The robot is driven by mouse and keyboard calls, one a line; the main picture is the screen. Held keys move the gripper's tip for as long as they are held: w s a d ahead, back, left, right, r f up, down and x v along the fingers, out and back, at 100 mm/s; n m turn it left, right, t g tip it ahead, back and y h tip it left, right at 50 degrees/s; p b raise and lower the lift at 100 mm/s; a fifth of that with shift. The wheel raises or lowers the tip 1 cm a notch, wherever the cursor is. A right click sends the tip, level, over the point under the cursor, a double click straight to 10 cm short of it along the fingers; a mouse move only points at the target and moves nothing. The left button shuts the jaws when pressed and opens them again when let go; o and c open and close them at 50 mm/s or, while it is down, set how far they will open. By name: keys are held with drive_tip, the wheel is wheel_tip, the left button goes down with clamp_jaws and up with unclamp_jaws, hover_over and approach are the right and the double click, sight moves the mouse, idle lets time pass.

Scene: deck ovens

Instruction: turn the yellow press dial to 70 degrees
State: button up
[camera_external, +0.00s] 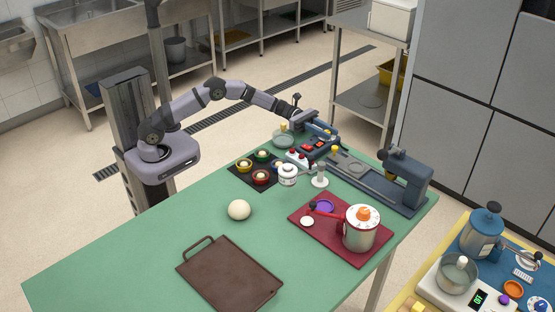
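The press (375,185) is a blue-grey machine with a long flat bed and an upright head, at the back right of the green table. A small yellow knob (335,149), which looks like the press dial, sits near the left end of the bed. It is too small to read its angle. My gripper (318,130) is at the end of the arm, above the left end of the press and close to the yellow knob. I cannot tell whether it touches anything, and its fingers are too small to make out.
A box with red buttons (299,158), a white jar (287,176) and a dark tray of small bowls (241,174) stand close by. A red mat (305,238) carries a pot (357,238). A dough ball (239,210) and brown tray (228,279) lie nearer. The table's left is clear.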

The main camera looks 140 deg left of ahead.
drive_tip(key=c, duration=0.3)
drive_tip(key=shift+r+m+h, duration=0.1)
drive_tip(key=shift+m+h, duration=0.4)
drive_tip(key=shift+h, duration=0.3)
drive_tip(key=shift+m+h, duration=0.3)
drive_tip(key=shift+h, duration=0.2)
drive_tip(key=o, duration=1)
drive_tip(key=shift+o, duration=0.2)
drive_tip(key=shift+s, duration=0.1)
drive_tip(key=shift+s+a+b, duration=0.15)
drive_tip(key=shift+s, duration=1.05)
drive_tip(key=shift+s+a+b, duration=0.1)
drive_tip(key=shift+s+a, duration=0.1)
drive_tip(key=shift+s, duration=0.95)
drive_tip(key=shift+s+a+b, duration=0.15)
drive_tip(key=shift+s, duration=1.05)
